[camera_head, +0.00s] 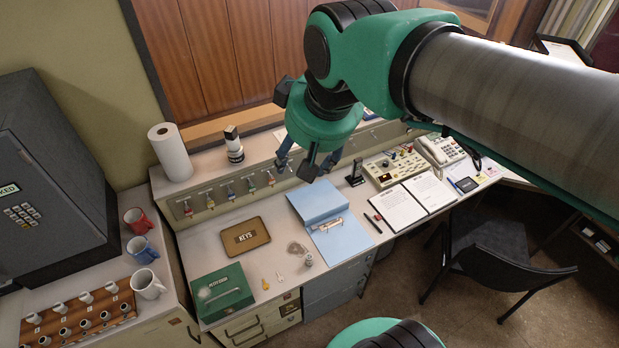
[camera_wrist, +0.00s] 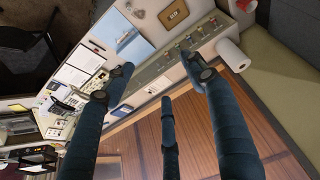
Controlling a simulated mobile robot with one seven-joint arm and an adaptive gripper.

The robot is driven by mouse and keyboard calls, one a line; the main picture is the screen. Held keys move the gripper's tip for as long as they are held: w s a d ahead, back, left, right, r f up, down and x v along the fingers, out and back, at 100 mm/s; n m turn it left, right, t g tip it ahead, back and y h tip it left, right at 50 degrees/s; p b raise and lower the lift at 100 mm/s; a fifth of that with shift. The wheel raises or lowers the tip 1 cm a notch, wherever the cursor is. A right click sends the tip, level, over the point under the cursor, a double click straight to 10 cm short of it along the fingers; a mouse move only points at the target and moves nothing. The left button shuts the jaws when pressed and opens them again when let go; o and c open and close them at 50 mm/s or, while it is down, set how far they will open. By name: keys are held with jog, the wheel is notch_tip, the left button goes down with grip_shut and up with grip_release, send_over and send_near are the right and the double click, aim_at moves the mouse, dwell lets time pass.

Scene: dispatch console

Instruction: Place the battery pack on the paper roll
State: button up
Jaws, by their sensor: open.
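The paper roll (camera_head: 170,152) is a white upright roll on the raised shelf at the back left; it also shows in the wrist view (camera_wrist: 232,55).
A blue binder (camera_head: 325,215), a brown key case (camera_head: 245,237) and a green box (camera_head: 222,292) lie on the desk. A black handheld device (camera_head: 356,172) stands right of the binder. Hanging keys line the shelf front. A dark safe (camera_head: 50,180) stands at left, a chair at right.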

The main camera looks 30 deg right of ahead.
jog(key=s+f+m, duration=0.1)
jog(key=s+f, duration=0.3)
jog(key=s, duration=0.2)
jog(key=shift+s+f+t, duration=0.3)
jog(key=shift+s, duration=0.05)
jog(key=shift+f, duration=0.1)
notch_tip(320, 180, down, 17)
jog(key=b, duration=1.7)
jog(key=shift+f+b, duration=0.2)
jog(key=shift+b, duration=0.1)
